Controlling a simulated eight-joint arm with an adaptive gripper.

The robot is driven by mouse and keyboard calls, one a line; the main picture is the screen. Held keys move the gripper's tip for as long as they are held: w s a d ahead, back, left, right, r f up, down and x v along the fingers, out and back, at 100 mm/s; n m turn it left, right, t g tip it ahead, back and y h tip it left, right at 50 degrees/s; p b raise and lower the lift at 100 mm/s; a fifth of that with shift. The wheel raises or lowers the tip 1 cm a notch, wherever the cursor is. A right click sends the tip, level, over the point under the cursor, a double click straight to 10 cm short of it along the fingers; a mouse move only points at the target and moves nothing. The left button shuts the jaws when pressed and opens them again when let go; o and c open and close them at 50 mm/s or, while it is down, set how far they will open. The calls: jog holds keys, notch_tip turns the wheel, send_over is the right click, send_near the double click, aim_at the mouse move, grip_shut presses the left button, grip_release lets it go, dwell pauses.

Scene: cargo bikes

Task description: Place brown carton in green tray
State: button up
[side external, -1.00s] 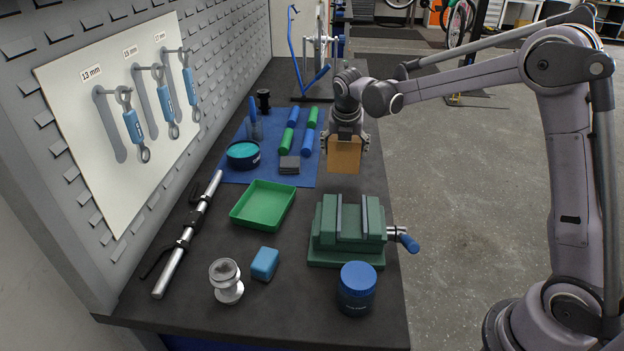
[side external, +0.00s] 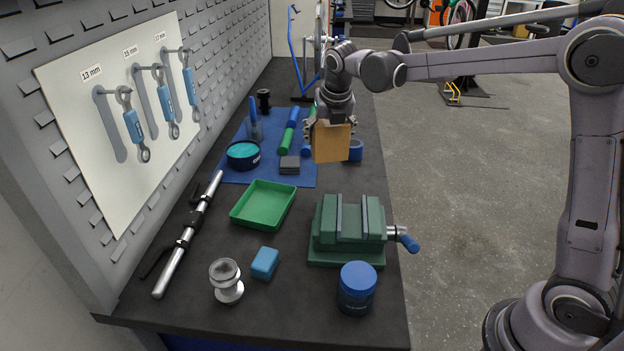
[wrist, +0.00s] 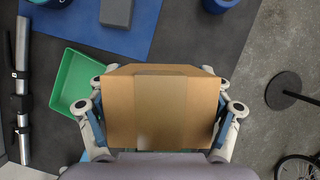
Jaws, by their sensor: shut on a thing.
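The brown carton (side external: 331,143) is held up above the far part of the bench. My gripper (side external: 330,128) is shut on it, with a finger on each side. In the wrist view the carton (wrist: 162,108) fills the middle between the fingers of my gripper (wrist: 162,112). The green tray (side external: 264,205) lies empty on the bench, in front and to the left of the carton in the side view. It also shows in the wrist view (wrist: 76,84), left of the carton, partly hidden by a finger.
A green vise (side external: 346,230) stands right of the tray. A blue mat (side external: 236,170) behind it holds grips, a dark block (side external: 289,165) and a round tin (side external: 243,154).

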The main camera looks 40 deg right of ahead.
jog(key=w+a+n, duration=0.1)
jog(key=w+a, duration=0.1)
jog(key=a, duration=0.5)
send_near(262, 199)
jog(key=shift+w+d+r, duration=0.15)
jog(key=shift+w+d, duration=0.35)
jog(key=shift+d, duration=0.1)
jog(key=shift+y, duration=0.3)
jog(key=shift+f, duration=2.1)
jog(key=o, duration=1.5)
jog(key=shift+f, duration=0.15)
jog(key=shift+o, duration=0.2)
